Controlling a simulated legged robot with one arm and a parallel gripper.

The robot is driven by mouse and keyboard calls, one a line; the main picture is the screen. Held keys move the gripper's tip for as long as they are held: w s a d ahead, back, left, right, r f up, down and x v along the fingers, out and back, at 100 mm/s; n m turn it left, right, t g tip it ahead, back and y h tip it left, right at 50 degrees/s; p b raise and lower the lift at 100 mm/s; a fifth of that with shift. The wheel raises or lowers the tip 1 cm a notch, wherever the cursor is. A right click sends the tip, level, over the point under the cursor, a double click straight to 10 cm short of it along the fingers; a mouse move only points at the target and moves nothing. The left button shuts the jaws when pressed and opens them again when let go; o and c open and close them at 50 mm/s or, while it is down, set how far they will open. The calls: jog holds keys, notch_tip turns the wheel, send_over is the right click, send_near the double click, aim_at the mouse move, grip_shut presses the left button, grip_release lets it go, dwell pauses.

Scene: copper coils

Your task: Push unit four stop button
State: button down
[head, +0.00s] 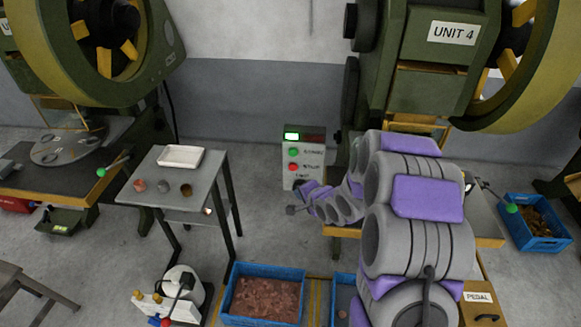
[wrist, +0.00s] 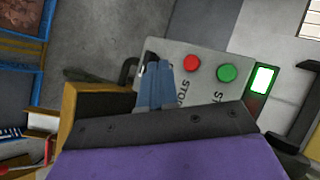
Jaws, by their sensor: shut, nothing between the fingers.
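The unit 4 control panel (head: 303,168) is a grey box with a lit green display on top, a green button and a red stop button (head: 293,167) below it. In the wrist view the panel (wrist: 170,58) appears turned on its side, with the red stop button (wrist: 193,68) and the green button (wrist: 228,72) both uncovered. In the head view my gripper (head: 292,210) is in front of the panel's lower part.
The machine labelled UNIT 4 (head: 440,60) stands behind my arm. A grey side table (head: 180,205) with a white tray (head: 181,157) is left of the panel. Blue crates of copper pieces stand at the front (head: 262,321) and far right (head: 545,246). Grey floor lies between table and panel.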

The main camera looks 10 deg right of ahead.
aim_at(293, 167)
jog(key=shift+w+a+f+m+t+y+p, duration=0.35)
jog(key=shift+a+m+t+y, duration=0.35)
jog(key=shift+m, duration=0.6)
jog(key=shift+w+a+f+m+t+y+p, duration=0.15)
jog(key=shift+w+a+f+m+t+y, duration=0.25)
jog(key=shift+m+t+y, duration=0.7)
jog(key=shift+w+a+f+m+t+y+p, duration=0.2)
jog(key=shift+a+f+m+t+y, duration=0.35)
jog(key=shift+m, duration=0.95)
jog(key=shift+d, duration=0.15)
jog(key=w+d, duration=0.3)
jog(key=w, duration=0.5)
jog(key=shift+w+p, duration=0.15)
jog(key=shift+p, duration=0.2)
